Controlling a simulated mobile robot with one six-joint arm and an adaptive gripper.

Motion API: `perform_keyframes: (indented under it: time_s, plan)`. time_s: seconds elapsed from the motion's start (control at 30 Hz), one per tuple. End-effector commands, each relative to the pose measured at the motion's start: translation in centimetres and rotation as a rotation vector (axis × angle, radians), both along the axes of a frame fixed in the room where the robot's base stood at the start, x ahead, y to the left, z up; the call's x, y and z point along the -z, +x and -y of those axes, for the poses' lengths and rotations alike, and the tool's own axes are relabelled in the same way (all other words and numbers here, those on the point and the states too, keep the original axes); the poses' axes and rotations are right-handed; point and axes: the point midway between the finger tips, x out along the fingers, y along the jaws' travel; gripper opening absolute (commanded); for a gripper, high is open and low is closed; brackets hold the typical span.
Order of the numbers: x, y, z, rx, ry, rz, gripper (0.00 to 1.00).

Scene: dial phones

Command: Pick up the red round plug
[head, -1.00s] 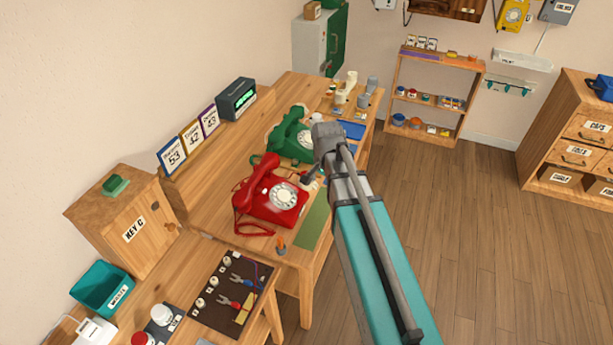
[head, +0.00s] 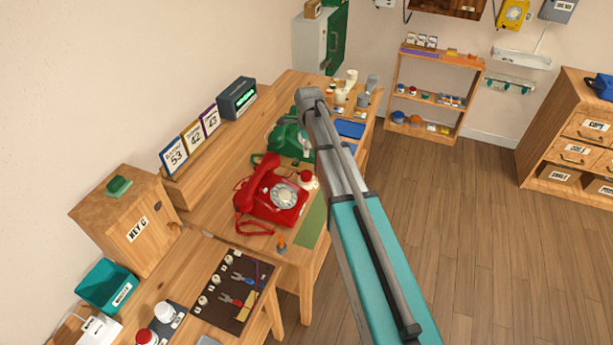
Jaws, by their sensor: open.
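A dark board (head: 232,288) lies on the near bench at the lower middle in the head view. It carries a column of cream round pieces, a blue-and-grey piece (head: 243,279) and a red-and-grey piece (head: 231,300). The red one lies near the board's front part and may be the red plug; its shape is too small to tell for sure. My gripper is not visible; only my arm shows, reaching over the far table, and its end is hidden behind its own links.
A red dial phone (head: 270,195) and a green dial phone (head: 287,140) stand on the far table. A wooden cabinet (head: 128,222) and a teal bin (head: 106,287) stand to the left. A white-and-red jar (head: 308,181) stands by the red phone. The floor at right is clear.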

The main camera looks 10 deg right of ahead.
Motion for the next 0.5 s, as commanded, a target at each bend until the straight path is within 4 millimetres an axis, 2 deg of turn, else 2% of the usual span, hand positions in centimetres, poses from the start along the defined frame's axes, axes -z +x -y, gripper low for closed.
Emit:
perform_keyframes:
  time_s: [0.5]
  plan:
    - [0.55,0.0,-0.01,0.002,0.0,0.0,1.0]
